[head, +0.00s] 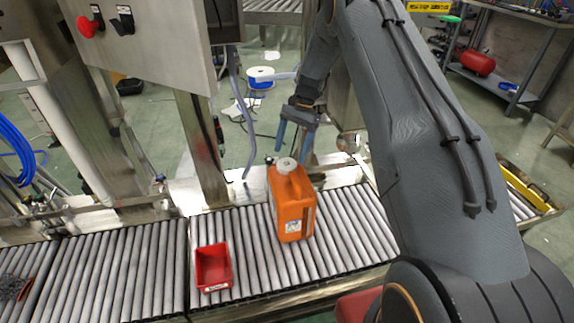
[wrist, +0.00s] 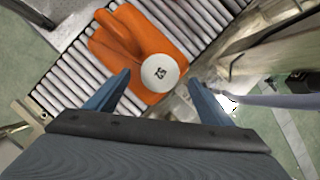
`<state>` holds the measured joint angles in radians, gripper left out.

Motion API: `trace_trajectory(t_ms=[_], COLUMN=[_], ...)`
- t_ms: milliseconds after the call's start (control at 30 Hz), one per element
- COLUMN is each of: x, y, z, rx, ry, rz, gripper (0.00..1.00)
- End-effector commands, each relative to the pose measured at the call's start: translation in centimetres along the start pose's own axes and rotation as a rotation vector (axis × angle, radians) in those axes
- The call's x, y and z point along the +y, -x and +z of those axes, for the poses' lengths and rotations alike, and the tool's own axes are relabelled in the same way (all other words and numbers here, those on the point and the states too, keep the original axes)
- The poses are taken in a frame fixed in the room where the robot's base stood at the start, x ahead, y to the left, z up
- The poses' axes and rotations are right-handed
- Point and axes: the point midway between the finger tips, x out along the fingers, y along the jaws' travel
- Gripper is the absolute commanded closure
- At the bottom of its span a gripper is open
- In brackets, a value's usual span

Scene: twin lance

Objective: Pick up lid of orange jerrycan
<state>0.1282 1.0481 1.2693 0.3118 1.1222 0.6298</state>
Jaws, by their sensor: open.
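The orange jerrycan (head: 290,208) stands upright on the roller conveyor. Its round white lid (head: 286,165) sits on top of it. In the wrist view the lid (wrist: 160,73) carries dark markings that look like digits, and the orange body (wrist: 112,42) lies behind and to its left. My gripper (head: 294,145) is above the jerrycan, near the lid, with its blue fingers pointing down. In the wrist view my gripper (wrist: 160,88) is open, its fingers spread to either side of the lid. I see nothing held, and the height gap to the lid is unclear.
A red bin (head: 213,268) sits on the conveyor rollers (head: 160,265) left of the jerrycan. A metal post (head: 203,150) and a control cabinet (head: 140,45) with a red button stand behind the conveyor at left. The rollers between bin and jerrycan are clear.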

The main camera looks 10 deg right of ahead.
Motion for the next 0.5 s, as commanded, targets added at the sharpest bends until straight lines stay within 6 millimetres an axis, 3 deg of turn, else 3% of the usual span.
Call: trace_trajectory(t_ms=[233, 500], x=[0.0, 0.0], y=[-3.5, -3.8], z=[0.1, 0.0], rx=[-0.002, 0.0], ry=[0.001, 0.001], rz=[0.002, 0.0], gripper=[0.25, 0.29])
